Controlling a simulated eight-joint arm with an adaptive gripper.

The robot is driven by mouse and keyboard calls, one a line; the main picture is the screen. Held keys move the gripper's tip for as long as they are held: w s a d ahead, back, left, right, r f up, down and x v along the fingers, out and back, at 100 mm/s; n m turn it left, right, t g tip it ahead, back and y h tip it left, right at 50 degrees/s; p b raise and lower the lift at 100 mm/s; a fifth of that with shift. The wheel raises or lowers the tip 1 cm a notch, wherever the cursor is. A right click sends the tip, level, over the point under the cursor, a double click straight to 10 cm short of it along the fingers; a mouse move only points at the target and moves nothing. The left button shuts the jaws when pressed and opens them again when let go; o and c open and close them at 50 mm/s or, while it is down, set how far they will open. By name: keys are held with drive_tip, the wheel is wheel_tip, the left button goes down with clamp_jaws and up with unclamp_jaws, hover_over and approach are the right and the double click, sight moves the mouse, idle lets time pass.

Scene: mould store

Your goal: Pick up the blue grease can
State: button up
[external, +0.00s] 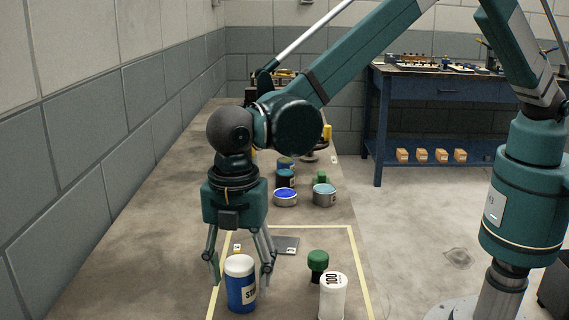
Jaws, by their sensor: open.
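A blue can (241,292) with a white lid and partly visible white lettering stands upright on the bench inside a yellow outline, low in the external view. My gripper (241,279) is open and points down above it. One finger shows on each side of the can in the picture, with small gaps. I cannot tell from this single view whether the fingers are level with the can in depth.
A white can (332,298) and a dark green-capped jar (318,265) stand right of the blue can. A flat grey plate (286,245) lies behind. Farther back are a blue-topped tin (285,197) and a teal-topped tin (324,195). A wall (90,165) borders the bench's left side.

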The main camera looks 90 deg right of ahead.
drive_tip(key=shift+c, duration=0.4)
drive_tip(key=c, duration=1.1)
drive_tip(key=shift+r, duration=0.1)
drive_tip(key=shift+r+p, duration=0.85)
drive_tip(key=shift+r, duration=4.05)
